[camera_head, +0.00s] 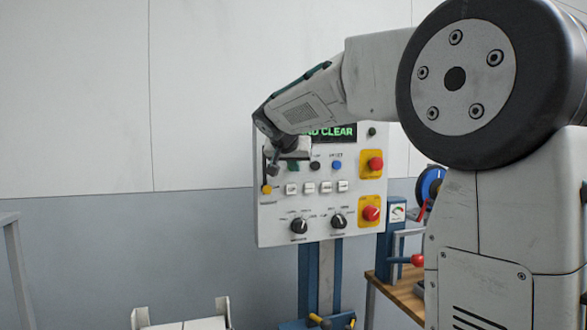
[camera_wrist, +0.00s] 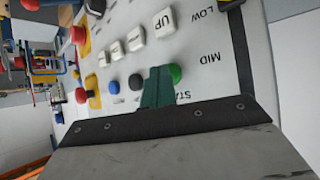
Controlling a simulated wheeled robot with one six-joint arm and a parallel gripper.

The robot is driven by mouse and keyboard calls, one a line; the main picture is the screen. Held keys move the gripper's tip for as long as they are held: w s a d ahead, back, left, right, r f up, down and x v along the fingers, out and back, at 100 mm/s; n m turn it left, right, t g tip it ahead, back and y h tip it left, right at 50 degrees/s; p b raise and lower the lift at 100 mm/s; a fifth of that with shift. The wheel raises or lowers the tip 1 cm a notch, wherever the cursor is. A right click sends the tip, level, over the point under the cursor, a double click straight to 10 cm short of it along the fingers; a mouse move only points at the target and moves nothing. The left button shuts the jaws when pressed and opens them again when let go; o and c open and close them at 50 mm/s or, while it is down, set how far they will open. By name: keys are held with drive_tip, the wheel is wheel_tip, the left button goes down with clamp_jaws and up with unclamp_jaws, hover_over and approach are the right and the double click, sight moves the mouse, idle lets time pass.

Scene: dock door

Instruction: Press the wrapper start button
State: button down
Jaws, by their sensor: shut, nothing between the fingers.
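My gripper (camera_head: 293,165) is at the panel's left part, in front of the upper button row. In the wrist view my shut, empty green fingers (camera_wrist: 158,82) point at the panel. The green button (camera_wrist: 175,73) shows right beside the fingertips, partly covered by them, with a partly hidden label beginning "STA" near it. Whether the fingers touch it I cannot tell. The head view does not show this button clearly behind my gripper.
A black button (camera_head: 315,166) and a blue button (camera_head: 337,165) sit in the same row. Red mushroom buttons on yellow plates (camera_head: 371,210) are at the panel's right. White keys (camera_head: 308,188) and black selector knobs (camera_head: 299,226) lie below. A wooden bench (camera_head: 402,296) stands right.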

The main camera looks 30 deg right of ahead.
drive_tip(key=shift+s+a, duration=0.25)
drive_tip(key=shift+s, duration=0.55)
